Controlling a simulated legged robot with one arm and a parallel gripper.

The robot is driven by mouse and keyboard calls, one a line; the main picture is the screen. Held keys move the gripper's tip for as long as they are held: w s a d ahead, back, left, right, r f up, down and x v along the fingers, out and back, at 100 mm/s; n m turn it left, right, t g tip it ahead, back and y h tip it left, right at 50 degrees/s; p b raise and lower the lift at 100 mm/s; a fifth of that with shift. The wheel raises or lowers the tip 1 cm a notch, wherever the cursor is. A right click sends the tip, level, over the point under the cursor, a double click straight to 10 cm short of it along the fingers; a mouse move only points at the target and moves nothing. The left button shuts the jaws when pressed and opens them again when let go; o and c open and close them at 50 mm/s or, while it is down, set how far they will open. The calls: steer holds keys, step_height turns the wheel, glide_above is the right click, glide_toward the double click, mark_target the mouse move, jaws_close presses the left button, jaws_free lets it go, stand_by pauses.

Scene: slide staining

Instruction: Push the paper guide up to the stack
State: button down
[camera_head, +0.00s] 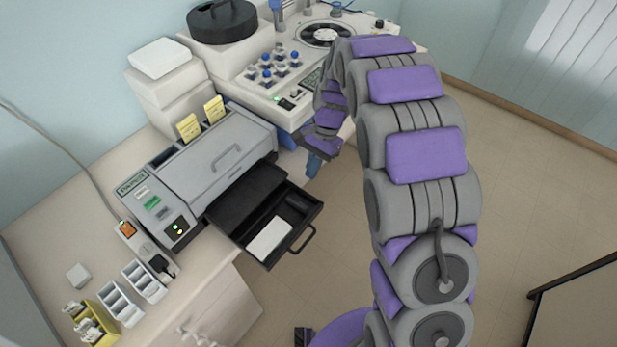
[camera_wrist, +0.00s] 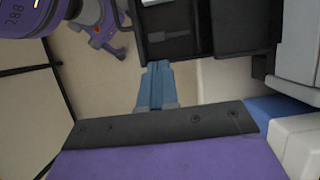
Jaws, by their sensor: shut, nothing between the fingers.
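A black open drawer (camera_head: 262,254) juts from the front of a grey machine. A white paper stack (camera_head: 270,239) lies flat in it. A small dark block that looks like the paper guide (camera_head: 297,203) is in the drawer's right part, apart from the stack. My gripper (camera_head: 313,166) has blue fingers and is outside the drawer, beyond its right side and above it. In the wrist view my gripper (camera_wrist: 156,72) is shut and empty, close to the dark drawer (camera_wrist: 215,25).
The grey machine (camera_head: 215,155) stands on a pale counter (camera_head: 75,210). A white instrument with blue knobs (camera_head: 275,75) is behind my gripper. A drawer handle (camera_head: 303,241) sticks out in front. Floor (camera_head: 530,180) is clear to the right.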

glide_toward(296, 205)
steer(key=d+f, duration=0.1)
steer(key=f, duration=0.1)
steer(key=w+d+f, duration=0.1)
steer(key=w+d+f+p, duration=0.1)
steer(key=f, duration=0.1)
steer(key=shift+d+f, duration=0.35)
steer(key=shift+f, duration=0.05)
steer(key=shift+s+a, duration=0.45)
steer(key=shift+s, duration=0.15)
steer(key=shift+s+a, duration=0.45)
steer(key=shift+s, duration=0.2)
steer(key=shift+s+a+b, duration=0.3)
steer(key=shift+s, duration=0.05)
